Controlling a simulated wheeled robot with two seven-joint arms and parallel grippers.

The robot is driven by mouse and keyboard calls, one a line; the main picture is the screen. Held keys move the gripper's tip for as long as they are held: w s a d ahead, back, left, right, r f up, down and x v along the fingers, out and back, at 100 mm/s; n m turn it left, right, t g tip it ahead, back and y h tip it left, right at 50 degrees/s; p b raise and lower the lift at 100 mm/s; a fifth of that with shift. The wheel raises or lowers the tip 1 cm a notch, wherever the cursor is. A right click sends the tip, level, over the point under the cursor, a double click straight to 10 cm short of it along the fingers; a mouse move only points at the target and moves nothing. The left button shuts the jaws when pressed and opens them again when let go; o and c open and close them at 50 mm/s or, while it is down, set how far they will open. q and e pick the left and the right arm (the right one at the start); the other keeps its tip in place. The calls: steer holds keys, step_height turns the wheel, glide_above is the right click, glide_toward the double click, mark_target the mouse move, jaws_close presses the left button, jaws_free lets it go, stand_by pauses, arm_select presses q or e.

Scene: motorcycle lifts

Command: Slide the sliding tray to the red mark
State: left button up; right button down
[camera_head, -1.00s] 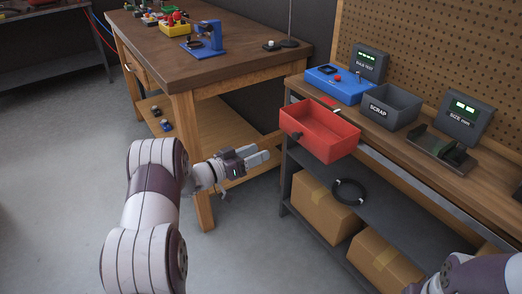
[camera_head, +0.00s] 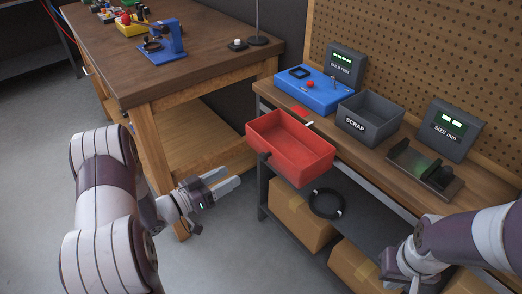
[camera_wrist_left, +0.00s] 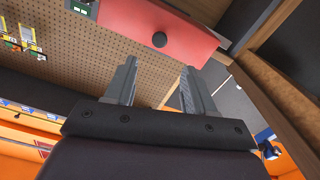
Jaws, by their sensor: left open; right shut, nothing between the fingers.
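The sliding tray is an open red box (camera_head: 300,165) with a dark round knob (camera_head: 264,156) on its front. It juts out past the front edge of the bench. A red mark (camera_head: 298,110) shows on the bench top behind it, beside the blue box. My left gripper (camera_head: 233,183) is open and empty, in front of the tray and lower left of the knob, apart from it. In the left wrist view the knob (camera_wrist_left: 159,39) on the red front shows beyond and between the open fingers (camera_wrist_left: 158,68). My right arm comes in at lower right; its fingers are out of frame.
On the bench stand a blue tester box (camera_head: 312,90), a grey SCRAP bin (camera_head: 368,117) and a size gauge (camera_head: 425,170). Cardboard boxes (camera_head: 298,218) and a black ring (camera_head: 326,203) are below. A wooden table (camera_head: 185,75) stands at left. Floor is clear at lower left.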

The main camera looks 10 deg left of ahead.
mark_target(261, 158)
arm_select(q)
steer(key=x, duration=1.1)
steer(key=shift+w+d, duration=0.1)
steer(key=shift+d, duration=0.1)
steer(key=shift+w+d, duration=0.1)
steer(key=shift+w, duration=0.1)
jaws_close()
steer(key=w+a, duration=0.1)
steer(key=w+a+b, duration=0.1)
steer(key=a, duration=0.1)
steer(key=w+a, duration=0.2)
steer(key=shift+a+f, duration=0.1)
steer(key=shift+a, duration=0.1)
steer(key=shift+w+a+r, duration=0.1)
steer(key=shift+r, duration=0.1)
